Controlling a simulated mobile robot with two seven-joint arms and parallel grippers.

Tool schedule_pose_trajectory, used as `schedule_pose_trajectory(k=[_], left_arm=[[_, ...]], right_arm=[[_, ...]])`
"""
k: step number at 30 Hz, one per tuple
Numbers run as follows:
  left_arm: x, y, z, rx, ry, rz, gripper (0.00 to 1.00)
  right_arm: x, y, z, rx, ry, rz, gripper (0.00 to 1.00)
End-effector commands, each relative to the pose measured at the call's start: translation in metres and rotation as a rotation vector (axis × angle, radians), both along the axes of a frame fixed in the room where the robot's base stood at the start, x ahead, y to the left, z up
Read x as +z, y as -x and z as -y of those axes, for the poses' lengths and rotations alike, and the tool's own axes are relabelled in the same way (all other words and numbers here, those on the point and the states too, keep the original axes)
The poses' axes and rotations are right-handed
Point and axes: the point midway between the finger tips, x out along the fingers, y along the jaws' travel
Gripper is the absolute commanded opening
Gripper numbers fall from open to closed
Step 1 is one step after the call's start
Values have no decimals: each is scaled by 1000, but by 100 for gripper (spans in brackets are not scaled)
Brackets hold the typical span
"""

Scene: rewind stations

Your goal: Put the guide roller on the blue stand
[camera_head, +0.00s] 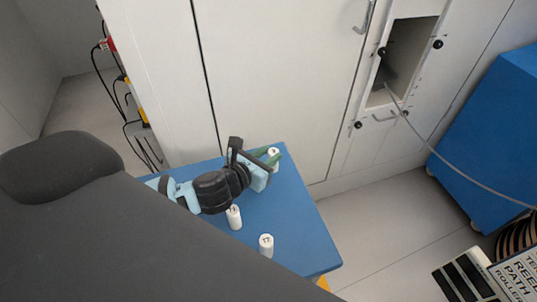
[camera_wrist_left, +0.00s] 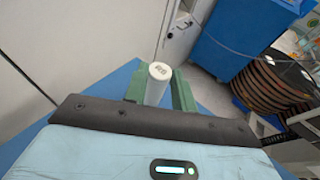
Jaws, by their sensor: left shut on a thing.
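The guide roller (camera_head: 273,153) is a small white cylinder with a dark mark on its top, at the far edge of the blue stand (camera_head: 305,225) in the head view. My left gripper (camera_head: 271,159) is shut on it with green fingers. In the left wrist view the roller (camera_wrist_left: 157,82) stands between the two green fingers (camera_wrist_left: 160,92), its marked top toward the camera. Its lower end is hidden, so I cannot tell whether it touches the stand. My right gripper is not in view.
Two more white rollers stand on the blue top, one by my left arm (camera_head: 234,217) and one nearer the front (camera_head: 266,245). A white cabinet (camera_head: 285,80) rises behind.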

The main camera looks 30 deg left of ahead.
Motion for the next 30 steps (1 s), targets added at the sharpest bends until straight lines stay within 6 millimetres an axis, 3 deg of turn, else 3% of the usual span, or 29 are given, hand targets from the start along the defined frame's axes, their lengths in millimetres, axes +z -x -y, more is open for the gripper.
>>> schedule_pose_trajectory(k=[1, 2, 7, 18, 30], left_arm=[[-3, 0, 0, 0, 1, -2, 4], [-3, 0, 0, 1, 0, -2, 28], [-2, 0, 0, 0, 0, -1, 48], [3, 1, 0, -1, 0, 0, 48], [19, 61, -8, -2, 0, -5, 48]], right_arm=[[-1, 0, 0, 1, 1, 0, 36], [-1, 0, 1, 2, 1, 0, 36], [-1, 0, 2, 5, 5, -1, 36], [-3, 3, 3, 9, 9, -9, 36], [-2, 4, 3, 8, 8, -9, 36]])
